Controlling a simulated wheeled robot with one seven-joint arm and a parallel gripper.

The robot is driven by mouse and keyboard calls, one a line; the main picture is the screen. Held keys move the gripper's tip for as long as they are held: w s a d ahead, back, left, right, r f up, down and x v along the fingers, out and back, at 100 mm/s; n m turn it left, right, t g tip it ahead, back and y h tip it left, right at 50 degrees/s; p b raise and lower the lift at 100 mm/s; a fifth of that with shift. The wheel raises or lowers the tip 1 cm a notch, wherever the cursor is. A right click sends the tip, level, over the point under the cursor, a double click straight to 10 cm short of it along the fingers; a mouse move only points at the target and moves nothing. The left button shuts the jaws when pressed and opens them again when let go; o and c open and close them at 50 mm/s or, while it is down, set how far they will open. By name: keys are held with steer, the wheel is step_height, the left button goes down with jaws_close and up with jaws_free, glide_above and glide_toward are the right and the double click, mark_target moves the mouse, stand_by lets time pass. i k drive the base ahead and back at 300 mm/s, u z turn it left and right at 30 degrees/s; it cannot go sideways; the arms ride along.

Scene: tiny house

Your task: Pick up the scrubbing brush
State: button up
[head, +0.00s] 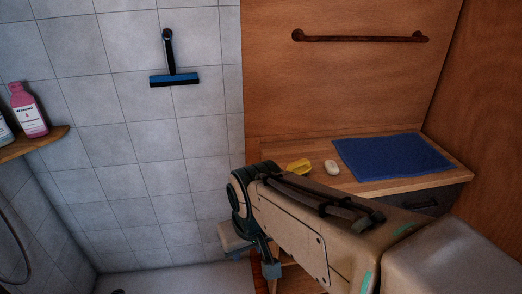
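A small yellow object (298,167), possibly the scrubbing brush, lies on the wooden counter (375,187) near its left end. Its lower part is close behind my arm's outline, and it is too small to see bristles. My arm reaches in from the lower right, in front of the counter. Its dark end, with my gripper (268,262), points down to the left of the counter, apart from the yellow object. The fingertips are not clear, so I cannot see whether they are open or shut.
A pale oval soap-like piece (331,167) and a blue cloth (392,158) lie on the counter. A rusty towel bar (360,38) is on the wood wall. A squeegee (174,79) hangs on the tiles. A pink bottle (29,112) stands on a corner shelf (38,141).

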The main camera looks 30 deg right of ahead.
mark_target(299, 169)
steer(key=z, duration=0.35)
steer(key=i, duration=0.65)
steer(key=z, duration=1)
steer(key=i, duration=0.25)
steer(key=z, duration=0.3)
